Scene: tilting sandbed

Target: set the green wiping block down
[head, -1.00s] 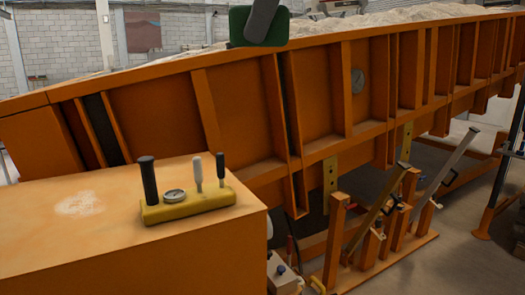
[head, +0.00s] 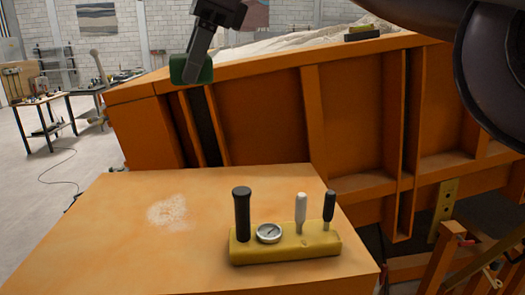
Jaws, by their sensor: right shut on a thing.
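The green wiping block (head: 177,71) is in the upper left of the head view, in front of the left part of the orange sandbed's top rim (head: 270,68). My right gripper (head: 194,73) comes down from above and is shut on it; a dark finger crosses the block's near face. I cannot tell whether the block touches the rim or is held clear of it. My left gripper is not in view.
An orange cabinet (head: 120,240) with a pale dusty patch (head: 172,211) stands in front. On it sits a yellow control block (head: 285,245) with upright levers and a gauge (head: 268,233). A workbench (head: 42,101) stands back left.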

